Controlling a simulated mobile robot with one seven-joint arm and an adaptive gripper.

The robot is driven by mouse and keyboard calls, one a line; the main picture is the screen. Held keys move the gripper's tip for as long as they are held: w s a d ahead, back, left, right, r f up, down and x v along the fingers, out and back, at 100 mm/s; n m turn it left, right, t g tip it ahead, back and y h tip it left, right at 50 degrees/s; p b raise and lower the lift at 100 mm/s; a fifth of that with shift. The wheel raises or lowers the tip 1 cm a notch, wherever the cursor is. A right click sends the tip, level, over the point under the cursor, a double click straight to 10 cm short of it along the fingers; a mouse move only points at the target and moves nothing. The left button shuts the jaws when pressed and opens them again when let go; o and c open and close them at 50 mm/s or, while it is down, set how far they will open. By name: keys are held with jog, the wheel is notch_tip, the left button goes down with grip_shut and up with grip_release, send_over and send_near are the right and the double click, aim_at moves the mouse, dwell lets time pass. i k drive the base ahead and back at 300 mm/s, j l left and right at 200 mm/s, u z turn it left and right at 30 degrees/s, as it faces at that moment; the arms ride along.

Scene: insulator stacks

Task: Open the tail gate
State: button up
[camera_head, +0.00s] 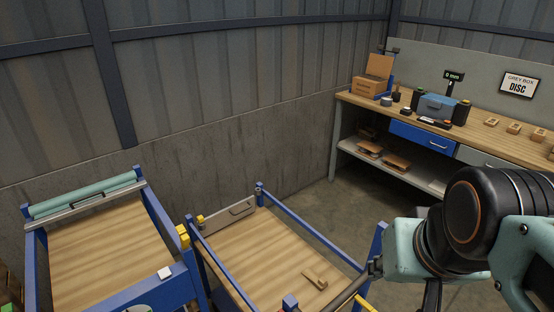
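A low cart with a wooden bed (262,262) and blue rails stands at the bottom centre. A grey panel with a handle (228,214) stands upright across its far left end and looks like the tail gate. A small yellow piece (200,220) sits at the panel's left end. My teal and black arm comes in from the right. What looks like the end of my gripper (376,267) is beside the cart's near right blue post, far from the grey panel. Its fingers are not clear.
A small wooden piece (315,279) lies on the cart bed. A second blue-framed wooden stand (105,250) with a teal roll (83,194) is close on the left. A workbench (478,130) stands along the back right. Bare floor (320,215) lies between cart and bench.

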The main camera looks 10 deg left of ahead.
aim_at(214, 223)
jog(key=j, duration=0.4)
jog(key=k+j+z, duration=0.15)
jog(key=j, duration=0.25)
jog(key=i+j, duration=0.15)
jog(key=j, duration=0.25)
jog(key=i+j+z, duration=0.1)
jog(key=j, duration=0.25)
